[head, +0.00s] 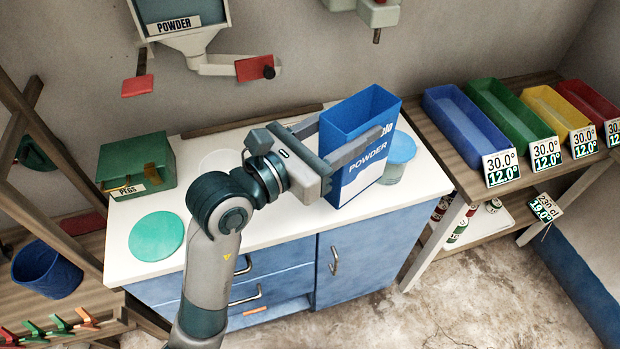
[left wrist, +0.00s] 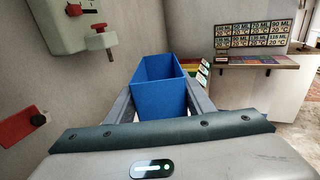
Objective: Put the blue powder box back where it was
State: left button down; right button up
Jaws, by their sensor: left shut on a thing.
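The blue powder box (head: 362,140) is an open-topped box with a white POWDER label, in the head view above the right part of the white counter. My left gripper (head: 345,150) is shut on it, with one finger along each side. In the left wrist view the box (left wrist: 160,88) stands upright between the two fingers (left wrist: 160,105). Its underside is near the counter top; I cannot tell whether it touches. A round pale disc (head: 218,162) lies on the counter left of the box, partly behind my arm. My right gripper is not in view.
A jar with a blue lid (head: 400,150) stands close to the box's right. A green PEGS box (head: 137,166) and a teal disc (head: 156,236) are on the counter's left. Coloured bins (head: 455,115) line the right shelf. A wall-mounted powder dispenser (head: 185,35) hangs above the counter.

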pick_arm(q)
jog(key=shift+s+r, duration=0.1)
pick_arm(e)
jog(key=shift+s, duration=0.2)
